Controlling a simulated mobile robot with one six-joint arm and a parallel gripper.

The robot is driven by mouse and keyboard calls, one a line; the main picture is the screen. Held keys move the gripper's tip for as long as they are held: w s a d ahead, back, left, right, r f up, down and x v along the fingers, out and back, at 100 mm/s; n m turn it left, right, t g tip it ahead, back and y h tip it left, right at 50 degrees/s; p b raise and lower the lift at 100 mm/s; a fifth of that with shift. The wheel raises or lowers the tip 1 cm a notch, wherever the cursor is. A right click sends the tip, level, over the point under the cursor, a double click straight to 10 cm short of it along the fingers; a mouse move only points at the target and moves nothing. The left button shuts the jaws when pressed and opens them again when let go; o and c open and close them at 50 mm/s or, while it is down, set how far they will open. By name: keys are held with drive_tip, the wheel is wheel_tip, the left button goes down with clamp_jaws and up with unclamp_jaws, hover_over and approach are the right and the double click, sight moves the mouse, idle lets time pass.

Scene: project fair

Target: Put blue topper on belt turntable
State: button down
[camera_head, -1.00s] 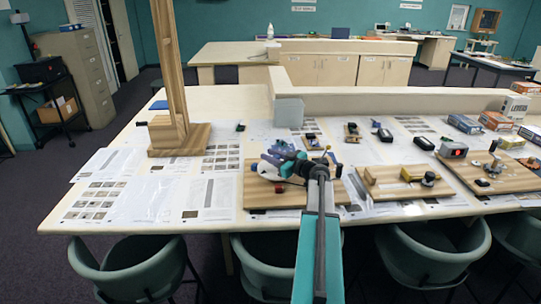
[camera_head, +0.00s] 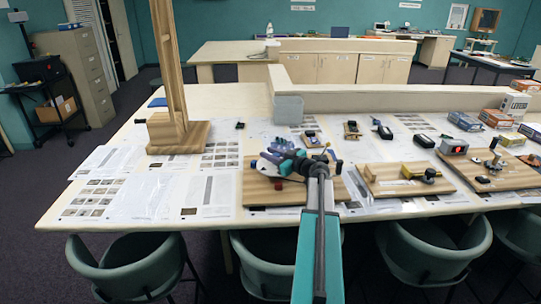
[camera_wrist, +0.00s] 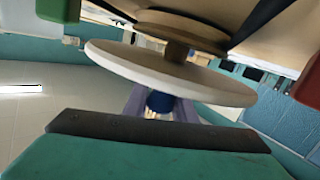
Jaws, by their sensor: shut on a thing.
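The belt turntable is a pale round disc (camera_wrist: 170,72) on a wooden hub, and its white edge also shows in the head view (camera_head: 265,167) above a wooden board (camera_head: 256,194). My gripper (camera_head: 279,158) is over the disc, with purple fingers. In the wrist view its fingers (camera_wrist: 160,103) are shut on the small blue topper (camera_wrist: 159,102), which is close to the middle of the disc's face. The topper is mostly hidden by the fingers and the wrist. I cannot tell whether it touches the disc.
A red block (camera_head: 279,184) is on the board near the disc. A wooden stand (camera_head: 178,132) rises to the left. Another board (camera_head: 405,182) with a yellow block lies to the right. Printed sheets cover the table, and several chairs line its front edge.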

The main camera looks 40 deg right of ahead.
drive_tip(key=shift+s+a+f+b, duration=0.1)
drive_tip(key=shift+f+b, duration=0.3)
drive_tip(key=shift+b, duration=0.25)
drive_tip(key=c, duration=1.5)
unclamp_jaws()
drive_tip(key=shift+f, duration=0.15)
drive_tip(key=shift+o, duration=0.2)
drive_tip(key=shift+r+p, duration=0.3)
drive_tip(key=shift+p, duration=0.4)
drive_tip(key=shift+r+p, duration=0.45)
drive_tip(key=shift+p, duration=0.3)
drive_tip(key=shift+s+d+r+b, duration=0.2)
drive_tip(key=shift+s+b, duration=0.45)
drive_tip(key=shift+s, duration=1.3)
drive_tip(key=shift+s+a+r+b, duration=0.1)
drive_tip(key=shift+s+r+b, duration=0.4)
drive_tip(key=shift+s, duration=1.5)
drive_tip(key=shift+s+d+r+b, duration=0.1)
drive_tip(key=shift+s+b, duration=0.7)
drive_tip(key=shift+s, duration=1.15)
drive_tip(key=shift+f, duration=0.1)
